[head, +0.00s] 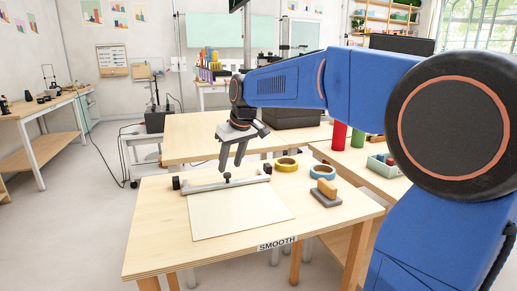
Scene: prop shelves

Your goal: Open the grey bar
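The grey bar (205,186) lies across the far edge of a cream sheet (238,211) on the wooden table. Black end blocks (176,183) hold it at either side, and a small dark knob (227,178) stands near its middle. The bar appears down against the sheet's edge. My gripper (230,168) points down just above the middle of the bar, close to the knob. Its two fingers are apart, with nothing seen between them. I cannot tell whether a fingertip touches the bar or knob.
A yellow tape roll (287,165), a blue tape roll (322,173) and a wood-topped block (326,190) sit right of the sheet. A label reading SMOOTH (277,244) is on the table's front edge. Red (339,136) and green (358,138) cylinders stand behind at right.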

